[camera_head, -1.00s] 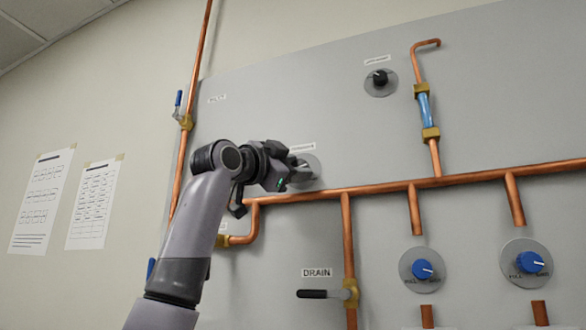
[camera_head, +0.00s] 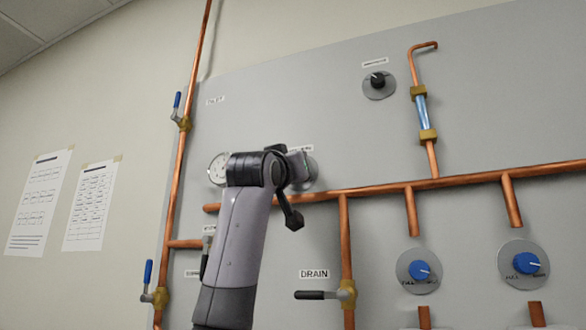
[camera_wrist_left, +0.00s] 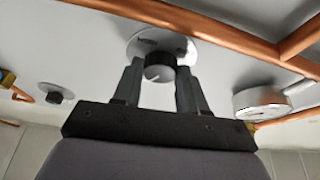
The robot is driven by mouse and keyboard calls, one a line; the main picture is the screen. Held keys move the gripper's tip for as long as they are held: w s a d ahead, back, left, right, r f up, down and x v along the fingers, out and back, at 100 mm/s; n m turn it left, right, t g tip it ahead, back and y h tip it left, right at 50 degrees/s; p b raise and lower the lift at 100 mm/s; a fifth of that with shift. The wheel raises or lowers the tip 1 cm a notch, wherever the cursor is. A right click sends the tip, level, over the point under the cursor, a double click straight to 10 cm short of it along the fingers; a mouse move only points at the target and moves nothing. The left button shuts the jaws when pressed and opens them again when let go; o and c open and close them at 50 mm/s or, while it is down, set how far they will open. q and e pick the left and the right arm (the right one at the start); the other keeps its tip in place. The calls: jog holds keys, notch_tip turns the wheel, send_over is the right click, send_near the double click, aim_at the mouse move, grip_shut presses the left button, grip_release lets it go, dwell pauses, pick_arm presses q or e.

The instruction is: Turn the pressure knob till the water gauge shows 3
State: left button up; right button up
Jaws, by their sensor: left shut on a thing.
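The pressure knob (camera_wrist_left: 158,68) is dark and round with a pale pointer line, on a round grey plate (camera_wrist_left: 152,42). My left gripper (camera_wrist_left: 160,80) has one finger on each side of it and is shut on it. In the head view my left gripper (camera_head: 299,166) is at the knob's plate (camera_head: 313,172) and hides the knob. The white round gauge (camera_head: 216,171) is partly behind my left wrist; its reading is too small to tell. It also shows edge-on in the left wrist view (camera_wrist_left: 263,101). My right gripper is out of view.
A copper pipe (camera_head: 450,183) runs just below the knob. A drain valve with a black lever (camera_head: 316,295), blue knobs (camera_head: 420,270) and another black knob (camera_head: 378,80) are on the grey panel (camera_head: 270,100). Blue-handled valves (camera_head: 176,104) stand at left.

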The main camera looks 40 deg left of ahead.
pick_arm(q)
jog(key=shift+d+n+g+y, duration=0.1)
jog(key=shift+n+g+y, duration=0.6)
jog(key=shift+n, duration=1.25)
jog(key=shift+d+n+g+y, duration=0.1)
jog(key=shift+n+g+y, duration=0.3)
jog(key=shift+n+y, duration=1.05)
jog(key=shift+n+h, duration=0.35)
jog(key=shift+n, duration=0.35)
jog(key=o, duration=1.1)
jog(key=shift+c, duration=0.2)
jog(key=shift+r, duration=0.1)
